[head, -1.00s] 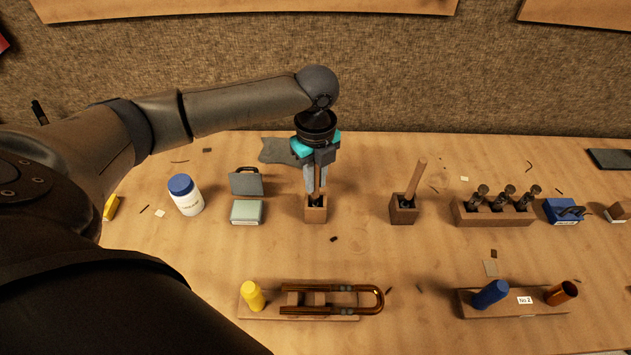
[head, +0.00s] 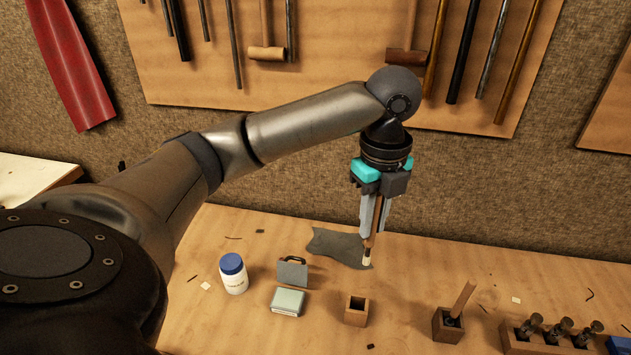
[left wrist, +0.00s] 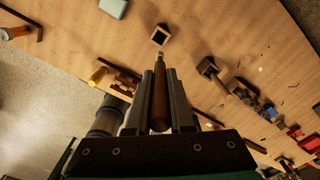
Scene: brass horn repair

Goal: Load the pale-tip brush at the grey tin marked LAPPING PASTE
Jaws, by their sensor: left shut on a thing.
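My left gripper (head: 375,222) is shut on a brush (head: 371,242) with a brown handle and a pale tip (head: 367,260). The brush hangs tip down, above the bench. The brush handle also shows between the fingers in the left wrist view (left wrist: 160,100). A flat pale grey-green tin (head: 287,302) lies left of and nearer than the brush. A darker grey piece with a black top edge (head: 292,271) stands just behind it. I cannot read a marking on either. The wooden brush holder (head: 356,310) is empty. My right gripper is not in view.
A white jar with a blue lid (head: 234,275) stands left of the tin. A grey cloth (head: 338,246) lies behind, near the brush. A second holder with a wooden handle (head: 465,300) and a rack (head: 550,345) are at right. Tools hang on the back wall.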

